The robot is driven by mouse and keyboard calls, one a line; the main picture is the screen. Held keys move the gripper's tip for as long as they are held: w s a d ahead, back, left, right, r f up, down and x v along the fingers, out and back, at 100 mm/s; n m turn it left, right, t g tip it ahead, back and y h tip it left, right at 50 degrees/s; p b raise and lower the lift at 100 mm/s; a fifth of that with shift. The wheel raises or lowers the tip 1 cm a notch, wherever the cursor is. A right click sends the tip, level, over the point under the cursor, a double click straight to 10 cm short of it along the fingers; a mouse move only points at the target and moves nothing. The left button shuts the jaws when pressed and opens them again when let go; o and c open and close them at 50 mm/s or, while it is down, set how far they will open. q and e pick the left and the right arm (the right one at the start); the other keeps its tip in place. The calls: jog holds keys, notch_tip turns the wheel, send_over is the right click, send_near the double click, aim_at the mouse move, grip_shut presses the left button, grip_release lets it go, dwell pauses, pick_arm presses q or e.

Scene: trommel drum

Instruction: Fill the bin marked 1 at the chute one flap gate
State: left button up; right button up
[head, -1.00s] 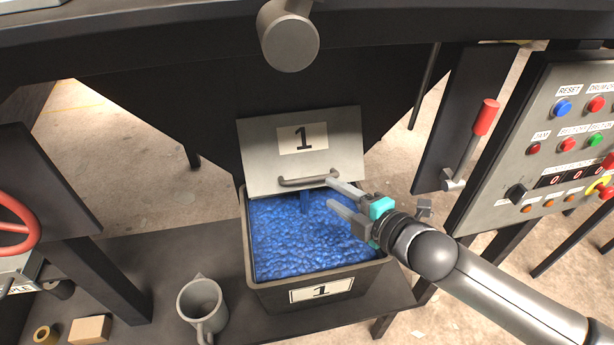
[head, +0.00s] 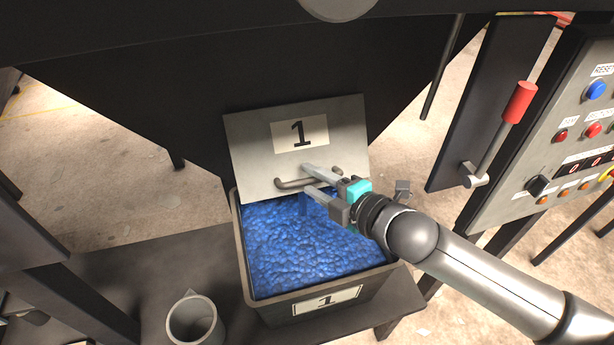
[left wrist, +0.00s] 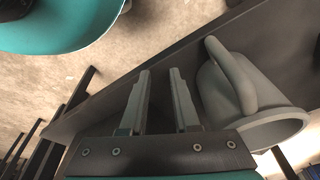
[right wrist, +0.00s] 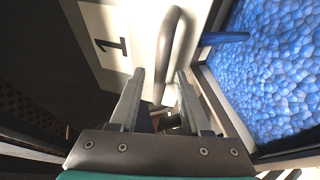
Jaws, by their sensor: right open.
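The bin marked 1 (head: 330,297) stands on a dark shelf below the chute, filled with blue pieces to near its rim. The flap gate (head: 247,150), a grey plate marked 1 with a bar handle (head: 290,184), hangs over the bin's back edge. A thin blue stream falls from under the gate. My right gripper (head: 310,178) is open at the handle; in the right wrist view the handle (right wrist: 168,60) runs between and beyond the fingertips, and contact cannot be told. My left gripper (left wrist: 160,75) is open and empty beside a grey jug (left wrist: 225,90).
The grey jug also shows in the head view (head: 193,325), left of the bin on the shelf (head: 110,275). A red-handled lever (head: 519,102) and a button panel (head: 545,160) stand to the right.

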jog(key=shift+w+a+f, duration=0.15)
jog(key=shift+w+a, duration=0.2)
jog(key=shift+w, duration=0.05)
jog(key=shift+c, duration=0.2)
grip_shut()
dwell(1.2)
